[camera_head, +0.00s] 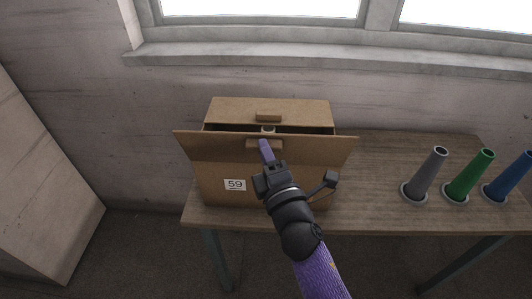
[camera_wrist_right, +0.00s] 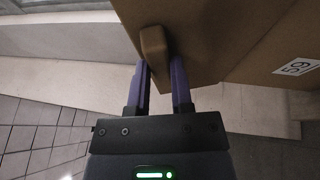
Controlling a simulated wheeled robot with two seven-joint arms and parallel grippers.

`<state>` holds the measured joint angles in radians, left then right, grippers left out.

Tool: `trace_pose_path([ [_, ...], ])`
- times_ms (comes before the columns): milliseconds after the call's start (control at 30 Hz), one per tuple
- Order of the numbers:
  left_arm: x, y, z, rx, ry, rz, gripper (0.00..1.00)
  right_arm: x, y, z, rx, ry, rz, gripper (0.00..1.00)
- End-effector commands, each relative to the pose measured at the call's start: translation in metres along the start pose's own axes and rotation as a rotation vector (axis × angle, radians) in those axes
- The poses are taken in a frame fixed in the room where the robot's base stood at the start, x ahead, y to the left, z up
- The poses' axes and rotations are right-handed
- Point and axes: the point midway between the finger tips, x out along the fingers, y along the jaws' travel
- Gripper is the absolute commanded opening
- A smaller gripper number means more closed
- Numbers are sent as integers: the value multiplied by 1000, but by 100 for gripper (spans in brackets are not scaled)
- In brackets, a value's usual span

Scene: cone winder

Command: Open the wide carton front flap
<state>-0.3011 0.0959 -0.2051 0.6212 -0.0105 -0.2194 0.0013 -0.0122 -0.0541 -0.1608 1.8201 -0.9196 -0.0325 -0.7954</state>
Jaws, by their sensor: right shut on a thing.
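The brown cardboard carton (camera_head: 222,193) stands on the table with a "59" label on its front. Its wide front flap (camera_head: 205,149) leans up and outward, and a dark gap shows behind its top edge. The flap also fills the top of the right wrist view (camera_wrist_right: 205,30). A small block-shaped tab (camera_wrist_right: 153,48) sits on the flap. My right gripper (camera_head: 264,147) has its purple fingers at this tab, one on each side in the right wrist view (camera_wrist_right: 160,68), shut on it. My left gripper is not in view.
The carton's back flap (camera_head: 230,109) carries another tab (camera_head: 268,117). Grey (camera_head: 425,175), green (camera_head: 468,176) and blue (camera_head: 509,178) cones stand at the right on the wooden table (camera_head: 370,175). Table is clear between carton and cones. A windowed wall stands behind.

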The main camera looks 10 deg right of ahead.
Motion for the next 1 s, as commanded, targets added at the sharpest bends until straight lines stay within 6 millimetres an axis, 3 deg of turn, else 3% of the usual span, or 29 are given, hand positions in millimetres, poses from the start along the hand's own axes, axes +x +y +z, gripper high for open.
trace_pose_path([
  [67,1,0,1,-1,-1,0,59,-2,-6,0,3,-1,-16,0],
  [100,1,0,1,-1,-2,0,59,-2,-6,0,3,-1,-16,36],
  [133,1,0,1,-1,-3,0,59,-1,-6,0,3,-1,-15,41],
  [633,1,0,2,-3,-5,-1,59,-4,-3,0,2,0,-8,41],
  [767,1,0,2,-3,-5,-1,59,-25,-4,0,3,0,-10,41],
  [1000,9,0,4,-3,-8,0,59,-81,-5,0,2,-1,-11,41],
])
